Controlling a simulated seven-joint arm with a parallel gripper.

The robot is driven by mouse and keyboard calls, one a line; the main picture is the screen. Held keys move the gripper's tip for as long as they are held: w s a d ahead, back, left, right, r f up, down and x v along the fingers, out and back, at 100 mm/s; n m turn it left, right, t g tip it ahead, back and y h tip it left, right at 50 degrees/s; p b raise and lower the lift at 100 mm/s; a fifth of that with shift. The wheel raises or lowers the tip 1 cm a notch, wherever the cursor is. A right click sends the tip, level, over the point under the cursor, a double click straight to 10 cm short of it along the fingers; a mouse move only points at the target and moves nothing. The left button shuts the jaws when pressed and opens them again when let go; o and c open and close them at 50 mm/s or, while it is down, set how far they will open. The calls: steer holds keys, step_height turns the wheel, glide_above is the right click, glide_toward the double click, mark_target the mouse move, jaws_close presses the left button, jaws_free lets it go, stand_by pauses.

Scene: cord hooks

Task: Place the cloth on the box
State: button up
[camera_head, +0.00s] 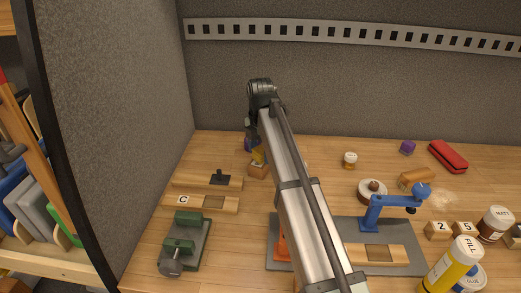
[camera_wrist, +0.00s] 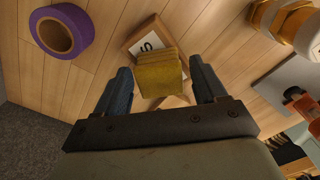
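A yellow folded cloth-like piece (camera_wrist: 158,76) sits between and just beyond my fingertips in the wrist view. In the head view the yellow piece (camera_head: 258,155) shows near the wooden block (camera_head: 257,171); my arm hides much of the gripper there. A red case (camera_head: 448,156) lies at the back right; I cannot tell whether it is the box.
A purple roll (camera_wrist: 62,31) lies beside the wooden block. A green vise (camera_head: 185,243) and wooden strips (camera_head: 190,203) are at left. A grey panel rises behind.

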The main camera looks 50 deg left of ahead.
mark_target(261, 150)
steer(key=shift+o, duration=0.4)
step_height(261, 150, up, 12)
steer(key=shift+r, duration=0.15)
stand_by(0.3)
